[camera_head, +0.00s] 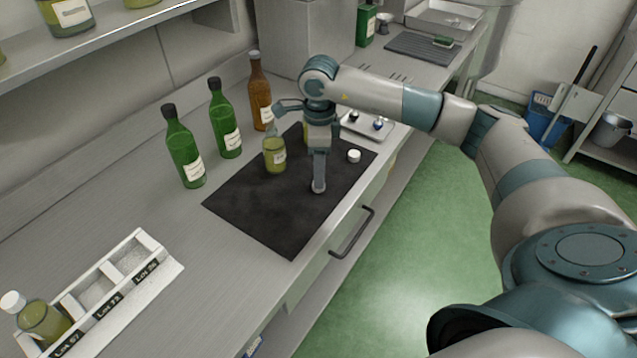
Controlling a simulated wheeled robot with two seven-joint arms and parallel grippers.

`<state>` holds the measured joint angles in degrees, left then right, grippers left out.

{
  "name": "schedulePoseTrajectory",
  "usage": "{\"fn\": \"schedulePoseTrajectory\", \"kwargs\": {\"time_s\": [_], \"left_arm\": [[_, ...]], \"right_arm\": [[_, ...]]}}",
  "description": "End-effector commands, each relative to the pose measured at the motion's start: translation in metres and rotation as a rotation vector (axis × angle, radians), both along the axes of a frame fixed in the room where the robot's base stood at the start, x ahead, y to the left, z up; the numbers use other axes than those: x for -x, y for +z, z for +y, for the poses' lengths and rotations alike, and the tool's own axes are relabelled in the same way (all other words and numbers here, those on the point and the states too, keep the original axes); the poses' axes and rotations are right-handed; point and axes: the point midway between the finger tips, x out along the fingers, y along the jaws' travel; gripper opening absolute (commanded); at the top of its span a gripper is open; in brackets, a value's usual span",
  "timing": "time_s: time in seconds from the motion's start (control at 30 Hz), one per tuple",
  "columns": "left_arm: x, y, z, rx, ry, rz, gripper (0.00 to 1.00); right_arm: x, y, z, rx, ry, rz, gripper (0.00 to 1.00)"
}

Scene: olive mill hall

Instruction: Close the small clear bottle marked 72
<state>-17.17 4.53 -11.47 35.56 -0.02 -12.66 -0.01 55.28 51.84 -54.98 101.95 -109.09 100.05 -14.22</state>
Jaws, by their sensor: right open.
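A small clear bottle (275,157) with yellow-green contents and a pale label stands upright on the dark mat (262,222). Its label is too small to read, and I see no white cap on it. A small white cap (354,156) lies on the mat to the right. My right gripper (297,160) is open and points down over the mat, close beside the bottle and partly in front of its surroundings. Another yellowish object (306,132) is mostly hidden behind the gripper. I cannot tell whether any finger touches the bottle. My left gripper is not in view.
Two green bottles (184,150) and a brown bottle (260,92) stand behind the mat. A small tray (386,133) with small items lies beyond it. A white rack (155,262) with lot labels holds a capped bottle (40,322) at front left. The counter between rack and mat is clear.

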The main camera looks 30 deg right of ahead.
Motion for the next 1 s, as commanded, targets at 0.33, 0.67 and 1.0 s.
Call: {"fn": "schedulePoseTrajectory", "kwargs": {"time_s": [0.33,0.67,1.0], "left_arm": [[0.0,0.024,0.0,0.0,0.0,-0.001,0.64],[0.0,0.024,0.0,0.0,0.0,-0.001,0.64],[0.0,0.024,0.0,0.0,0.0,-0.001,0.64]], "right_arm": [[-0.004,-0.037,-0.002,0.001,0.0,0.002,0.47],[-0.004,-0.043,-0.002,0.001,0.0,0.001,0.47],[-0.004,-0.042,-0.002,0.001,0.0,0.0,0.19]]}}
